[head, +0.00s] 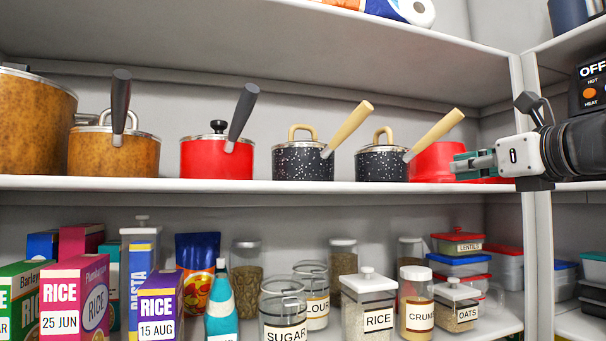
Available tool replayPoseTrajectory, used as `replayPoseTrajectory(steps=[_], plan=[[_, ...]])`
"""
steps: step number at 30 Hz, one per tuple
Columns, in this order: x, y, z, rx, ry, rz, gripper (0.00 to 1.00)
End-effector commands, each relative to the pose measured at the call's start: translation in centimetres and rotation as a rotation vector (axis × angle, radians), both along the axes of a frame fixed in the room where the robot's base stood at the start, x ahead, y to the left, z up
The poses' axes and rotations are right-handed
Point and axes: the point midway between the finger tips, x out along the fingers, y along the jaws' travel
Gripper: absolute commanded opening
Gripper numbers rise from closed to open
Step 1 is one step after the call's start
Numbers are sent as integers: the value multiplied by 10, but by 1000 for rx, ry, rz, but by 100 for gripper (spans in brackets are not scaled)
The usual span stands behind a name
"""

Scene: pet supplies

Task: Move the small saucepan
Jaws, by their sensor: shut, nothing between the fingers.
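Several lidded saucepans stand in a row on the middle shelf in the head view. Two are black speckled pans with pale wooden handles, one left (303,163) and one right (380,164). A red saucepan (216,159) with a dark handle stands left of them. A brown saucepan (113,152) with a dark handle and a larger brown pot (36,122) stand further left. I cannot tell which one the task calls small. My gripper (455,167) is at the right, shut and empty, pointing left in front of a red container, apart from the saucepans.
The red container (436,158) stands right of the right speckled pan, partly hidden by my gripper. A shelf upright (530,150) is close to my arm. Boxes, jars and tubs such as the rice jar (368,308) fill the shelf below.

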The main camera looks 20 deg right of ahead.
Motion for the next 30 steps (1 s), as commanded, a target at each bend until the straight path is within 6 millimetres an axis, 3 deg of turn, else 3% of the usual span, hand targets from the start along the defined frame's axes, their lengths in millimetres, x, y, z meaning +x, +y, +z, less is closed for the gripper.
replayPoseTrajectory(steps=[7, 21, 30], plan=[[14, -9, 8, 65, -21, -21, 0], [102, -6, 7, 61, -18, -18, 0], [135, -5, 7, 61, -19, -20, 0]])
